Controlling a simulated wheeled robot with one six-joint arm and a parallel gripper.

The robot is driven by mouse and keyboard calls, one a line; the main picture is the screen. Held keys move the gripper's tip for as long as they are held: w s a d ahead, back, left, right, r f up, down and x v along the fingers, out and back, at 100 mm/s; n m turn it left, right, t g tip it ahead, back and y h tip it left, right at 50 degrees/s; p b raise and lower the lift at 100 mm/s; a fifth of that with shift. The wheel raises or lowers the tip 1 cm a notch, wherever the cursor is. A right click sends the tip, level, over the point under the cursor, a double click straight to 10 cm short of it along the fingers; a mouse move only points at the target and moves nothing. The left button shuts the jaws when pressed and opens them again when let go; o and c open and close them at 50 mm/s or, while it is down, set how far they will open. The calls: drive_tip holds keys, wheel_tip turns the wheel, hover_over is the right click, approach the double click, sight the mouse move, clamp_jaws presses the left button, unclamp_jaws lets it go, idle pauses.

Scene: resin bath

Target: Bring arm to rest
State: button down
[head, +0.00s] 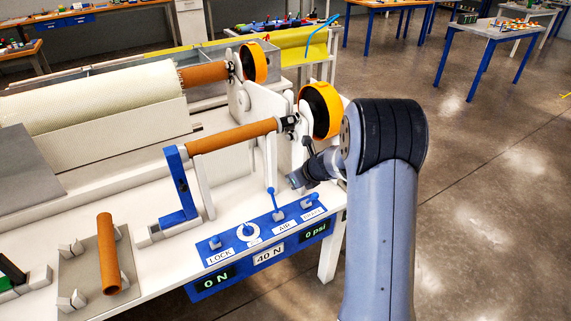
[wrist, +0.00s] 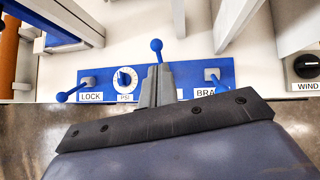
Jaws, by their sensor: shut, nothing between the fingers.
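My arm (head: 383,200) rises at the right of the head view and bends down to the left over the white bench. My gripper (head: 292,181) hangs near the right end of the blue control panel (head: 240,240). In the wrist view my gripper (wrist: 158,72) is shut and empty. Its grey fingers cover the middle right of the panel (wrist: 110,76), hiding the label there. A lever with a blue ball (wrist: 156,45) shows just beyond the fingertips. Whether they touch cannot be told.
An orange-brown roll (head: 235,135) spans the bench behind the panel, near an orange-rimmed wheel (head: 320,110). Another roll (head: 107,255) lies on a grey plate at left. Open floor (head: 480,200) lies to the right.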

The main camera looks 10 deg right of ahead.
drive_tip(key=shift+f, duration=0.1)
drive_tip(key=f+b, duration=0.1)
drive_tip(key=f, duration=0.3)
drive_tip(key=a+f+b, duration=0.1)
drive_tip(key=f+b, duration=0.1)
drive_tip(key=f, duration=0.2)
drive_tip(key=a+f+b, duration=0.1)
drive_tip(key=f+b, duration=0.1)
drive_tip(key=f, duration=0.2)
drive_tip(key=shift+w+a+f, duration=0.2)
drive_tip(key=shift+w+a, duration=0.05)
drive_tip(key=shift+w, duration=0.05)
drive_tip(key=shift+b, duration=0.4)
drive_tip(key=shift+s+d+t+b, duration=0.15)
drive_tip(key=shift+s+t+b, duration=0.3)
drive_tip(key=shift+b, duration=0.35)
drive_tip(key=shift+r+p, duration=0.2)
drive_tip(key=shift+p, duration=0.1)
